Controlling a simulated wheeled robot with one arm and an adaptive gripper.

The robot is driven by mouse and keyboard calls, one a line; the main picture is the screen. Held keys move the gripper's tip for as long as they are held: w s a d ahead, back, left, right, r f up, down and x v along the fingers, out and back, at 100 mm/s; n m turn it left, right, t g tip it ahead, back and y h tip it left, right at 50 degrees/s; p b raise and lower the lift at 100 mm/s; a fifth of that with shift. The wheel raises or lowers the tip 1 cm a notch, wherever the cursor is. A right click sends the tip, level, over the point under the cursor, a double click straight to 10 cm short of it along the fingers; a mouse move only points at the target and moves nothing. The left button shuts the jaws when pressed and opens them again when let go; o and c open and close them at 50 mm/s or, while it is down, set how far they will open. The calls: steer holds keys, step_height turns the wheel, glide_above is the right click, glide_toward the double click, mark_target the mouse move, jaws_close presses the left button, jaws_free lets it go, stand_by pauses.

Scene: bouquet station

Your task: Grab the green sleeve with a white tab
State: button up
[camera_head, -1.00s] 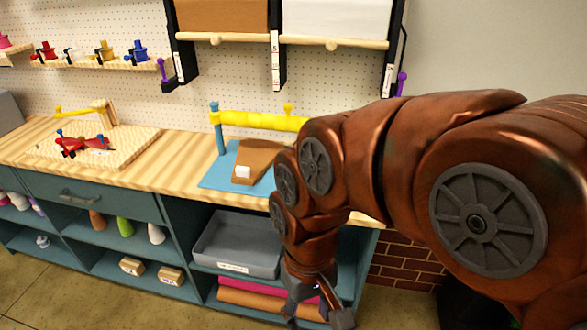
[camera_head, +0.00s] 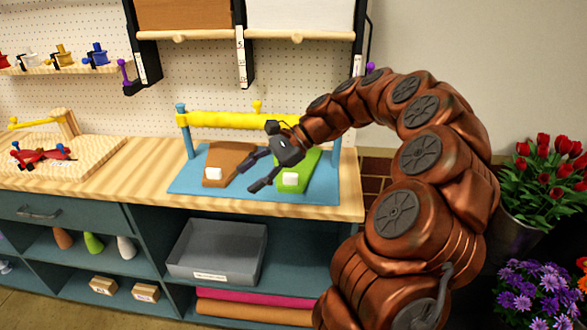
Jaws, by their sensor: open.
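The green sleeve (camera_head: 304,174) lies on the right part of the blue mat (camera_head: 255,190) on the wooden counter. Its white tab (camera_head: 290,179) is at its front left. My gripper (camera_head: 251,178) is open and empty, above the mat between the brown sleeve and the green sleeve. Its fingers point down and to the left, and the wrist hides part of the green sleeve's back. I cannot tell how high the fingers are above the mat.
A brown sleeve (camera_head: 229,160) with its own white tab lies just left of my gripper. A yellow roller (camera_head: 222,119) on blue posts stands behind the sleeves. A grey tray (camera_head: 217,252) sits on the shelf below. Flower buckets stand at the right.

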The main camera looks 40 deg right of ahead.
steer(key=w+d+f+m+t, duration=0.3)
steer(key=d+m, duration=0.1)
steer(key=d, duration=0.5)
steer(key=m+t+b, duration=0.1)
steer(key=m+t, duration=0.2)
steer(key=m, duration=0.3)
glide_toward(295, 175)
steer(key=x, duration=0.4)
steer(key=shift+w+r, duration=0.15)
steer(key=shift+r, duration=0.25)
steer(key=shift+f+p+x, duration=0.2)
steer(key=shift+p+x, duration=0.2)
steer(key=shift+x, duration=1.5)
steer(key=shift+f+p+x, duration=0.2)
steer(key=shift+p+x, duration=0.2)
steer(key=shift+x, duration=1.5)
steer(key=shift+s+g, duration=0.2)
steer(key=shift+g, duration=0.1)
jaws_close()
